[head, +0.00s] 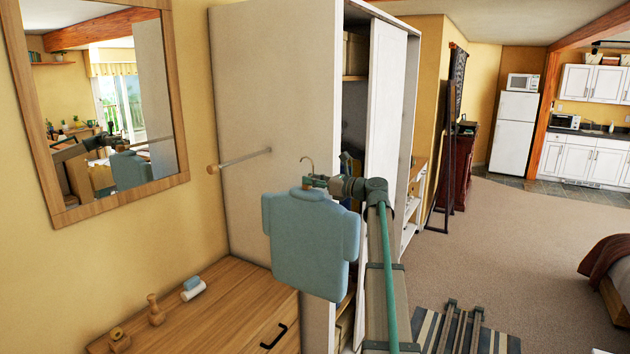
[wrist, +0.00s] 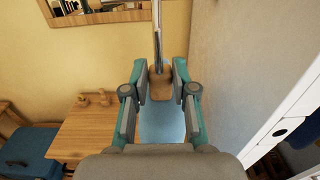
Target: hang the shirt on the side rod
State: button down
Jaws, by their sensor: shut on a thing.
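The light blue shirt (head: 312,240) hangs upright below my gripper, on a hanger with a thin curved metal hook (head: 307,165). My gripper (head: 318,181) is shut on the hanger at the shirt's neck. In the wrist view, my gripper (wrist: 160,92) has the hanger's wooden neck (wrist: 159,84) between its fingers, with the shirt (wrist: 160,122) below. The side rod (head: 240,160) sticks out from the wardrobe's side panel and has a wooden end knob. In the head view the hook appears right of the rod, apart from it; their depth gap is hard to judge.
The white wardrobe (head: 270,90) stands behind the shirt, its front partly open at the right. A wooden dresser (head: 210,310) with small wooden items and a rolled cloth is at lower left. A framed mirror (head: 95,100) hangs on the wall. Carpet at right is mostly free.

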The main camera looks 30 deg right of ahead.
jog(key=x, duration=2.6)
jog(key=shift+p, duration=0.35)
dwell(1.3)
jog(key=shift+w, duration=0.1)
dwell(0.6)
jog(key=shift+f, duration=0.3)
dwell(0.7)
jog(key=shift+f, duration=0.35)
jog(key=shift+f+b, duration=0.5)
jog(key=shift+f, duration=0.2)
dwell(0.6)
jog(key=c, duration=0.8)
grip_release()
jog(key=shift+c, duration=0.2)
